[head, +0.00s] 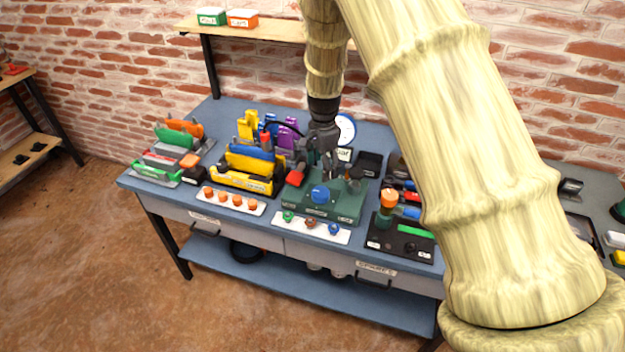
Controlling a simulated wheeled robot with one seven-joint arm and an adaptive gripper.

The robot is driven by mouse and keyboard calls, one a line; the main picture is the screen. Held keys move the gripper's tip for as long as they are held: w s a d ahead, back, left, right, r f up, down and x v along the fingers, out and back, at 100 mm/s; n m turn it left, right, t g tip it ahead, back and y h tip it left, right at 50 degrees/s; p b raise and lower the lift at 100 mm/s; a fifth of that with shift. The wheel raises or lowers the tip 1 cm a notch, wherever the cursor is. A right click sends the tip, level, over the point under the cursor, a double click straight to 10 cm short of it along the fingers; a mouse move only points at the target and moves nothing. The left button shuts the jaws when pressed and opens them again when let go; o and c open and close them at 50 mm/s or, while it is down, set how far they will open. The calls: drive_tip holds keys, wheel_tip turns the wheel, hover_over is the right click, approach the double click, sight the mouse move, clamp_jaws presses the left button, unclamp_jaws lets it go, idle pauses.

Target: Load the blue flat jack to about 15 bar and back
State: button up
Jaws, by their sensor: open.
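My gripper (327,170) hangs open, pointing down, over a green pump-like unit (345,208) at the middle of the blue bench. A blue round knob (320,195) sits on the front of that unit, and a red part (296,177) is at its left. I cannot tell whether the fingers touch anything. A white round dial (346,129) stands behind the gripper, partly hidden; its reading is too small to tell. Left of the unit, a yellow rack (243,182) holds blue and yellow flat pieces (250,160). Which piece is the blue flat jack is unclear.
A white strip with green, brown and blue knobs (297,227) lies in front; another holds orange knobs (218,201). A black box with an orange knob (389,200) stands right. Green and orange pieces (180,132) stand far left.

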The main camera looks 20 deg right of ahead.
sight(321, 191)
drive_tip(key=shift+d+f, duration=0.15)
drive_tip(key=shift+f, duration=0.2)
drive_tip(key=shift+s+a+f+p, duration=0.2)
drive_tip(key=shift+s+f+p, duration=0.2)
drive_tip(key=shift+f+p, duration=0.05)
drive_tip(key=shift+s+a+f+p, duration=0.2)
drive_tip(key=shift+s+f+p, duration=0.2)
drive_tip(key=shift+f, duration=0.05)
drive_tip(key=f, duration=0.2)
drive_tip(key=w+f+p, duration=0.1)
drive_tip(key=f, duration=0.2)
drive_tip(key=shift+w+f, duration=0.2)
drive_tip(key=shift+f, duration=0.05)
drive_tip(key=shift+s+f+p, duration=0.35)
drive_tip(key=shift+p, duration=0.15)
drive_tip(key=shift+w+d+f, duration=0.1)
drive_tip(key=shift+w+f, duration=0.15)
drive_tip(key=shift+f, duration=0.5)
drive_tip(key=shift+s+r, duration=0.15)
drive_tip(key=c, duration=1)
drive_tip(key=shift+c, duration=0.2)
